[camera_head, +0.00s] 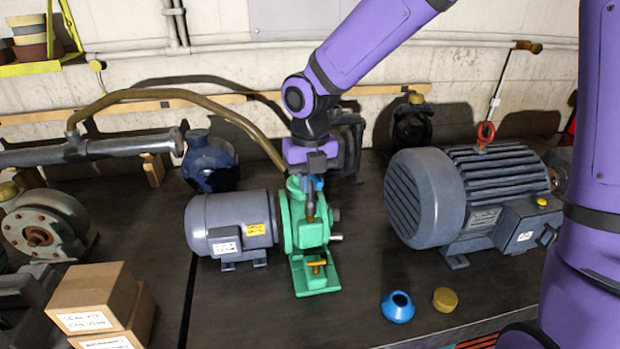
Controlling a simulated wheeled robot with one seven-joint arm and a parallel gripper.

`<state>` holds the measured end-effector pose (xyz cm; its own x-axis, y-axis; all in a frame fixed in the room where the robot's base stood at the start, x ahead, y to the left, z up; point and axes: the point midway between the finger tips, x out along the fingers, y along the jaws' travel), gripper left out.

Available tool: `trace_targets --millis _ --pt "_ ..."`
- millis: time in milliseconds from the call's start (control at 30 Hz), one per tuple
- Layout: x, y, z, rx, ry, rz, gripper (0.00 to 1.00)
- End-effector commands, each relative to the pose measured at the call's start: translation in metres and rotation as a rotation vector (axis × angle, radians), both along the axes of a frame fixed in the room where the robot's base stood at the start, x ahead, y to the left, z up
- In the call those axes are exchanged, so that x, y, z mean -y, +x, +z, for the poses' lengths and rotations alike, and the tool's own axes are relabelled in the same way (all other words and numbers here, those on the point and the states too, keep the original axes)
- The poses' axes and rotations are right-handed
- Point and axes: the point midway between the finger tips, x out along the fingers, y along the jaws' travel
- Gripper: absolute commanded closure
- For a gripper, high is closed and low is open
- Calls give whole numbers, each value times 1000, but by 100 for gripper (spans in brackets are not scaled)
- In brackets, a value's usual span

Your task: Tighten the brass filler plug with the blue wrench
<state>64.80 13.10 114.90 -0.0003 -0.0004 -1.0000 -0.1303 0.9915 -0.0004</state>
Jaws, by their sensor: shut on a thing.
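My gripper (312,178) points down over the top of the green pump (309,237), which is coupled to a grey motor (232,222). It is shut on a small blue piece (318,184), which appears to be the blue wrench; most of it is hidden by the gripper. A brownish brass upright part (310,206), possibly the filler plug, shows just below the gripper at the pump's front. I cannot tell whether the wrench is seated on it. Another brass fitting (316,265) sits low on the pump, above its green foot.
A large grey motor (470,195) stands to the right. A blue funnel-like piece (397,307) and a brass cap (445,299) lie in front. Cardboard boxes (98,300) are at the front left. A brown hose (190,98) arches behind the pump.

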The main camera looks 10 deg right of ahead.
Motion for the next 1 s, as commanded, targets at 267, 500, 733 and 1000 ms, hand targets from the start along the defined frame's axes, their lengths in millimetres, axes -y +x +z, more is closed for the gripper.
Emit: trace_targets --millis 267,500,733,1000 --pt "0 0 -11 -1 0 2 100" --pt "0 0 -18 0 1 0 100" --pt "0 0 -18 1 1 0 100" --pt "0 0 -19 1 0 -104 100"
